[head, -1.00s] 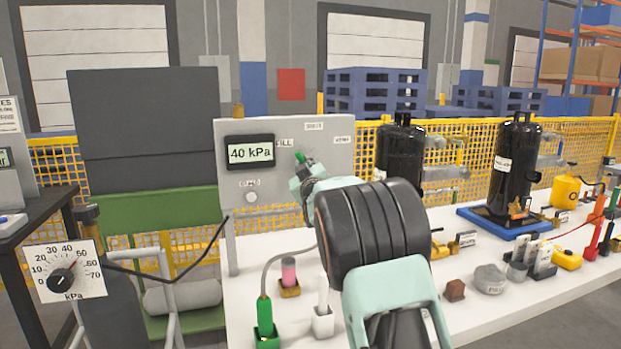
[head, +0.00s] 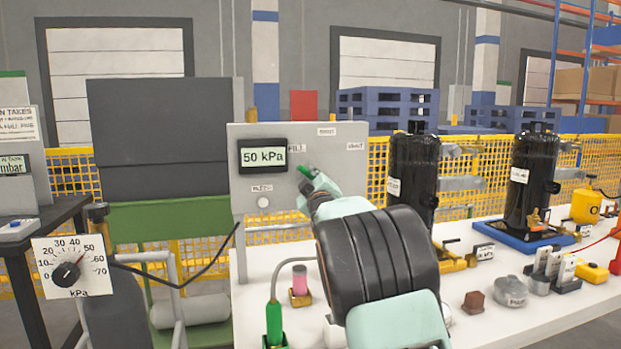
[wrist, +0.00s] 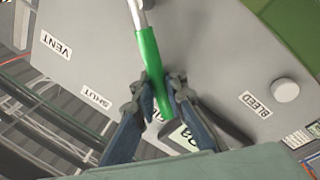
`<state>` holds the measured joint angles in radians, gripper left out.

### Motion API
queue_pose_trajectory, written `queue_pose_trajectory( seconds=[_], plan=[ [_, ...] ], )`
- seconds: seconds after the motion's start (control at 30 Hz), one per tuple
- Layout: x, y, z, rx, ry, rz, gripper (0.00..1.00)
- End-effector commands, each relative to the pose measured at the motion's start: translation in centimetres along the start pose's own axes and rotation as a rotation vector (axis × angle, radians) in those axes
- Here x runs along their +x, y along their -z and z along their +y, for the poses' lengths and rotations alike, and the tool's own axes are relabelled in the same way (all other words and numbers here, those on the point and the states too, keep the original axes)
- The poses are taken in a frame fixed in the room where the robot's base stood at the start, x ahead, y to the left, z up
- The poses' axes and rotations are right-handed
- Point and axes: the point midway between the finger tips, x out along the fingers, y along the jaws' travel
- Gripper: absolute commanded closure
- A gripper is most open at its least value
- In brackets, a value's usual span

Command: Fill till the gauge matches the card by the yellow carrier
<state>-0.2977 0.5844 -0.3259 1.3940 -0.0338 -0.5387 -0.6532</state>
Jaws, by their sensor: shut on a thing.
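My gripper (wrist: 160,98) is shut on the green valve handle (wrist: 149,55), whose tip lies between its fingers. In the head view the handle's green end (head: 304,171) shows just below the FILL label on the grey panel (head: 345,157). The panel's display (head: 263,156) reads 50 kPa. A white dial (head: 72,266) at the left, marked 0 to 70 kPa, has a needle pointing up and right. The yellow carrier (head: 458,262) is under the left black compressor (head: 413,172).
A second compressor (head: 530,175) stands on a blue carrier (head: 515,230). The BLEED button (wrist: 285,91) is on the panel.

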Motion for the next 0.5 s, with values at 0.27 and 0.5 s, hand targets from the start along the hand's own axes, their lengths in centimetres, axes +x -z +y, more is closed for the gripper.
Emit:
queue_pose_trajectory(
  seconds=[0.27, 0.5],
  plan=[
    [0.01, 0.05, 0.01, 0.001, 0.0, 0.001, 0.71],
    [0.0, 0.01, 0.01, 0.001, 0.0, 0.0, 0.7]
  ],
)
